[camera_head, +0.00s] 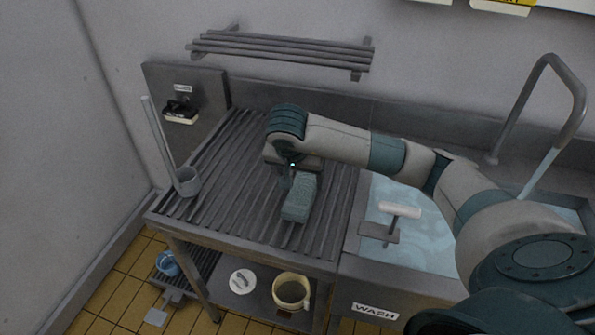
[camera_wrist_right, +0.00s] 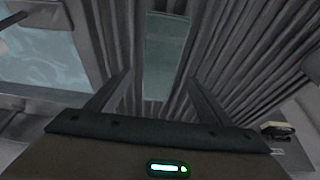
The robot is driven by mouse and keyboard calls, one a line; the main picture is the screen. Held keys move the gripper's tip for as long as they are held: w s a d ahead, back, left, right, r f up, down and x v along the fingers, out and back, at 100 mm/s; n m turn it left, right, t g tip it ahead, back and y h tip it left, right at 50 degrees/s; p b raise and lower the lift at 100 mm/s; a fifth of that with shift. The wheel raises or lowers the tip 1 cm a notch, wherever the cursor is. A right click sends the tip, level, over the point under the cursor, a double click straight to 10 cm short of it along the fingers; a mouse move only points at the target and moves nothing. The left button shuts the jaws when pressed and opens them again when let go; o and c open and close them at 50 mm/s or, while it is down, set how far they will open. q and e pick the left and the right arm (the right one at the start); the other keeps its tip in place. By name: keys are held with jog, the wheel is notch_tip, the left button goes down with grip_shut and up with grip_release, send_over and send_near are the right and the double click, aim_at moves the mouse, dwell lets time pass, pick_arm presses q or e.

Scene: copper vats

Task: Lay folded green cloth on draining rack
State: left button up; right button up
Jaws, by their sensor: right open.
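The folded green cloth (camera_head: 299,200) lies on the ribbed draining rack (camera_head: 230,160), right of its middle. In the right wrist view the cloth (camera_wrist_right: 166,55) appears as a flat green block in front of the fingers. My right gripper (camera_head: 288,182) is at the cloth's far left side, low over the rack. In the wrist view its two fingers (camera_wrist_right: 160,78) stand apart, with the cloth's near end between their lines and no visible contact. The arm hides part of the rack behind it. My left gripper is out of view.
A sink (camera_head: 420,235) with water and a WASH label is right of the rack. A grey cup with a tall rod (camera_head: 187,182) stands at the rack's left. A slatted wall shelf (camera_head: 280,50) hangs above. A beige pot (camera_head: 291,291) sits on the lower shelf.

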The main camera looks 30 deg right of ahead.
jog(key=v, duration=0.6)
dwell(0.7)
